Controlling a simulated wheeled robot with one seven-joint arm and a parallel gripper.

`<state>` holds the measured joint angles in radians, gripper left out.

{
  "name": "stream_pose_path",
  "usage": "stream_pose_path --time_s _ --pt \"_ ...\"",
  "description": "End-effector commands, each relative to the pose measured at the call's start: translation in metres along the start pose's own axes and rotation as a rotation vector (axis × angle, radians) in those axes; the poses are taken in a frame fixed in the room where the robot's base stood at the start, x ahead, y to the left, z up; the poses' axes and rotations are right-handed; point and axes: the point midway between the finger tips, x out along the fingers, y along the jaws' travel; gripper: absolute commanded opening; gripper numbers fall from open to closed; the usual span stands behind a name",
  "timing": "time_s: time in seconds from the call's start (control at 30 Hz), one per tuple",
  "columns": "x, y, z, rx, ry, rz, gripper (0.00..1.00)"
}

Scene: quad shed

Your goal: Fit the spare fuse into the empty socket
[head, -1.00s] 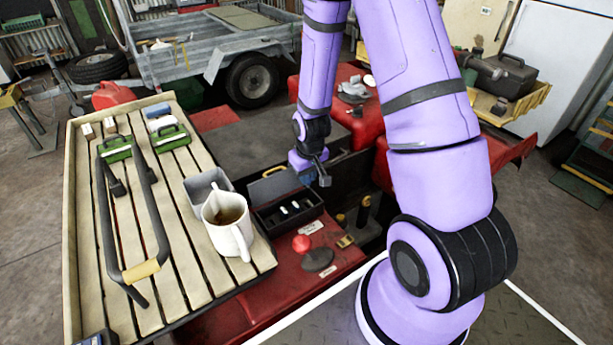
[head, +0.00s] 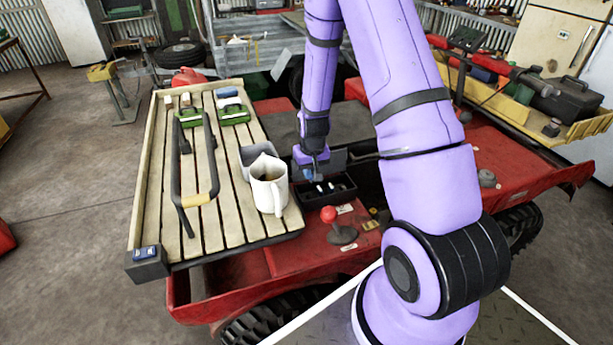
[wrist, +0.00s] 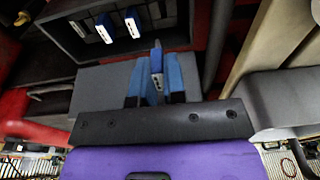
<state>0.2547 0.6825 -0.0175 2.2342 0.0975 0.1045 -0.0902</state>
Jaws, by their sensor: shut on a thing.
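The dark fuse box (head: 341,197) lies open on the red bodywork, its lid raised at the back. Two fuses stand in it in the wrist view, a left one (wrist: 104,28) and a right one (wrist: 132,23), both blue with white faces. Dark slots lie beside them; I cannot tell which is the empty socket. My gripper (head: 312,178) is over the box's back left part. In the wrist view my gripper (wrist: 155,83) has its blue fingers shut on the spare fuse (wrist: 156,63), which is blue with a grey face. The fuse is apart from the seated ones.
A grey bin (head: 258,153) and a white mug (head: 268,187) stand close left of the box on the slatted rack (head: 165,170). A red-knobbed lever (head: 329,214) rises in front of the box. Bare red bodywork lies farther right.

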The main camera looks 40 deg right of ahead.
Motion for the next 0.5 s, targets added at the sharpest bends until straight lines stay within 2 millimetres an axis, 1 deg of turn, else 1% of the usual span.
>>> stream_pose_path --time_s 0.23,0.5 --pt "0.011 0.002 0.000 0.008 -0.001 0.001 0.00" --pt "0.034 0.001 0.003 0.007 -0.002 0.000 0.00"
